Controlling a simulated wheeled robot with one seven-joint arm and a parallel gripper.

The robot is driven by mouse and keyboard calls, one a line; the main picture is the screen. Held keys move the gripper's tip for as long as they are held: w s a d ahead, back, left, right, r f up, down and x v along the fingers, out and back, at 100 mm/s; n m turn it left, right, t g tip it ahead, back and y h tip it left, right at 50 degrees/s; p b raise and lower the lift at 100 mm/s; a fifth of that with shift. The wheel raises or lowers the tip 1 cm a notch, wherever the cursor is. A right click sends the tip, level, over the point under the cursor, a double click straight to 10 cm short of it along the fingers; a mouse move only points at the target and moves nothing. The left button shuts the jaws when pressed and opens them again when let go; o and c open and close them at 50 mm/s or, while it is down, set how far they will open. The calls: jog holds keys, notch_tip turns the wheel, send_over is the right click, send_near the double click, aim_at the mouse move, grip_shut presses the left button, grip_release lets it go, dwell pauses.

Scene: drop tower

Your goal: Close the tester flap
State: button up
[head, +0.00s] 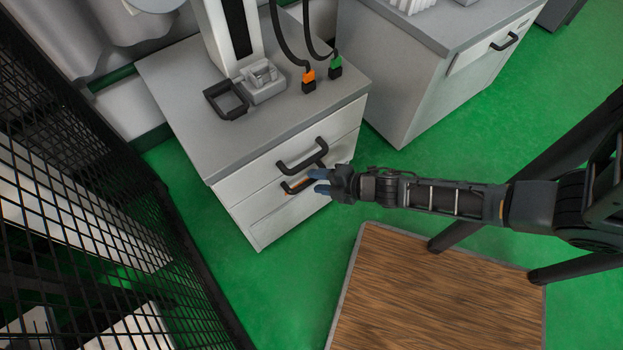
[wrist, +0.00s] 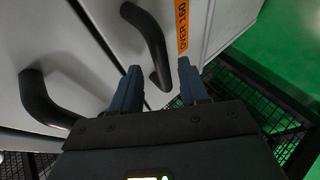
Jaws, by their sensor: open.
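The tester (head: 232,35) is a white column with a dark slot, standing on the grey cabinet top. At its foot is a light grey block (head: 263,82). A black rectangular frame (head: 226,99), which looks like the flap, lies swung out to the left of that block. My gripper (head: 318,182) is below the cabinet top, in front of the drawers, away from the flap. In the wrist view my gripper (wrist: 160,72) has its blue fingers apart, with a black drawer handle (wrist: 150,40) just beyond them. I cannot tell whether they touch it. The tester is out of the wrist view.
The cabinet (head: 180,85) has drawers with black handles (head: 302,156); one carries an orange "OVER 160" label (wrist: 183,28). Orange (head: 308,80) and green (head: 335,67) connectors stand right of the block. Black mesh (head: 90,200) fills the left. A wood-topped surface (head: 440,295) is in front.

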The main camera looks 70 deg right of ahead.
jog(key=shift+v, duration=2)
jog(key=shift+a+f, duration=0.1)
jog(key=shift+f, duration=0.05)
jog(key=s+a+r+m+t, duration=0.1)
jog(key=a+r+m, duration=0.3)
jog(key=r, duration=0.7)
jog(key=s+a+r+m+t+y, duration=0.1)
jog(key=s+a+r+m, duration=0.3)
jog(key=a+r, duration=0.4)
jog(key=s+a+r+m+t, duration=0.1)
jog(key=s+a+r+m, duration=0.2)
jog(key=r, duration=1.2)
jog(key=a+m, duration=0.2)
jog(key=a, duration=0.1)
jog(key=shift+r+m, duration=0.2)
jog(key=shift+m, duration=0.1)
jog(key=shift+d, duration=0.1)
